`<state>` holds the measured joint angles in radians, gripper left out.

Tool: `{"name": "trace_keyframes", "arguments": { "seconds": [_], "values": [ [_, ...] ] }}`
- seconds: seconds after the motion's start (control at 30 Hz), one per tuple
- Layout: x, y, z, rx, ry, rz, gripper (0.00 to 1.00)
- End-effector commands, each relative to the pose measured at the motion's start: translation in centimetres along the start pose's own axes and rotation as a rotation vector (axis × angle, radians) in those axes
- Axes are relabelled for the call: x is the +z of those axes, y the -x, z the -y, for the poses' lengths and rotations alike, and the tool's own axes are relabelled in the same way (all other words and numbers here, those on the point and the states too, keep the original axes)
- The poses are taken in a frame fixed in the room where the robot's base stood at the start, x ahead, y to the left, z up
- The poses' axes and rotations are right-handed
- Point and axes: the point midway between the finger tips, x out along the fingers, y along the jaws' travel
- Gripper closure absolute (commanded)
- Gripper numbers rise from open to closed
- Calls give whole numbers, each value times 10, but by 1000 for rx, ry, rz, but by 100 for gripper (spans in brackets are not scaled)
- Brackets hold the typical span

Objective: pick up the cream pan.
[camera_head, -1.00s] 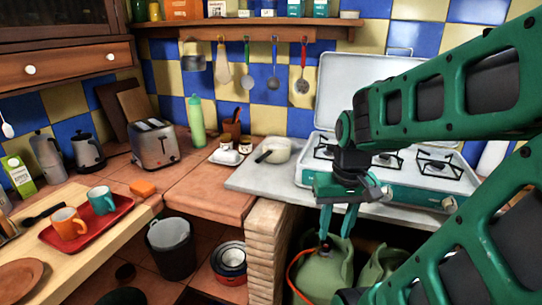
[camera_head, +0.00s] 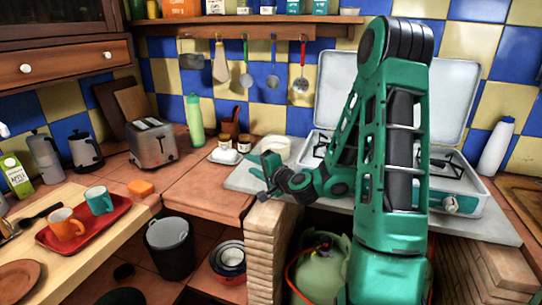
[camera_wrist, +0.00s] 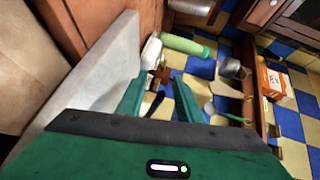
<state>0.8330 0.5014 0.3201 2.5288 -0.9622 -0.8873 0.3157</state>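The cream pan (camera_head: 277,146) sits on the grey stone slab left of the stove. In the head view its lower part and handle are hidden by my gripper (camera_head: 258,178). My gripper is in front of the pan, with its fingers pointing left. In the wrist view the two green fingers of my gripper (camera_wrist: 158,98) are spread apart. A dark, thin thing that looks like the pan's handle (camera_wrist: 155,103) shows between them. I cannot tell whether they touch it. The pan's bowl is not clear in the wrist view.
The stove (camera_head: 462,192) with its raised lid stands to the right, behind my arm. Small jars (camera_head: 225,143) on a white dish, a green bottle (camera_head: 195,120) and a toaster (camera_head: 153,145) stand to the left. Utensils (camera_head: 247,70) hang above.

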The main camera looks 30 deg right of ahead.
Motion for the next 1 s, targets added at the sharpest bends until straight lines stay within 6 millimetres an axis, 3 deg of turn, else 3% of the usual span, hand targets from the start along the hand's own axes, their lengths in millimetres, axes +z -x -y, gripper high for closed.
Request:
{"name": "trace_keyframes", "arguments": {
  "seconds": [0.13,0.3,0.8,1.0],
  "values": [
    [-39,0,-4,-53,-160,-126,67],
    [-61,2,-7,-81,-245,-196,67],
    [-72,-42,-4,-86,-251,-203,67],
    [-75,-51,-4,-85,-252,-205,67]
  ]
}}
